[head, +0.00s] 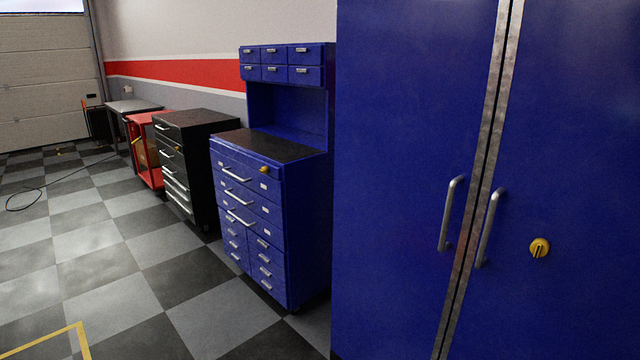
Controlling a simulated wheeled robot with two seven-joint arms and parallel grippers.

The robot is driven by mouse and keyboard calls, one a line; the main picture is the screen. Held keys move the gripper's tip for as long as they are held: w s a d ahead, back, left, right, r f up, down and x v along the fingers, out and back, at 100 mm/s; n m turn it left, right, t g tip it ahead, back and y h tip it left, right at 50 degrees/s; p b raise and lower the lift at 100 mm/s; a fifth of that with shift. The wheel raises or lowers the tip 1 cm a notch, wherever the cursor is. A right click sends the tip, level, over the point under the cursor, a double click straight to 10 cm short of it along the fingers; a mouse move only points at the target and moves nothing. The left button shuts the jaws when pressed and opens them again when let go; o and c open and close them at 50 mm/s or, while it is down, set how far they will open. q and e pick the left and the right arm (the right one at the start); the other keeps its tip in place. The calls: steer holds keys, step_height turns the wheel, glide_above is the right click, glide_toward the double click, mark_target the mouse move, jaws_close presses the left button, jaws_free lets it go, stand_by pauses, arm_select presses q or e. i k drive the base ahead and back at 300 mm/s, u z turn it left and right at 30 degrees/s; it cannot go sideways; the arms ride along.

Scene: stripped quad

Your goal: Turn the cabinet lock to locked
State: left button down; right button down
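A tall blue cabinet (410,120) with two doors fills the right of the head view. Its doors look closed, with bare metal strips along the seam between them. A round yellow lock knob (539,248) with a dark slot sits on the right door, to the right of the handles. The slot looks close to upright. A silver bar handle (451,213) is on the left door and another silver handle (489,228) is on the right door. Neither of my grippers shows in the head view.
A blue drawer chest (262,220) with a yellow lock and an upper unit stands left of the cabinet. A black chest (186,165), a red cart (143,160) and a grey table (133,106) stand farther back. The checkered floor (105,258) at left is mostly clear, with a cable (40,190) lying across it.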

mark_target(539, 247)
steer(key=z, duration=1.45)
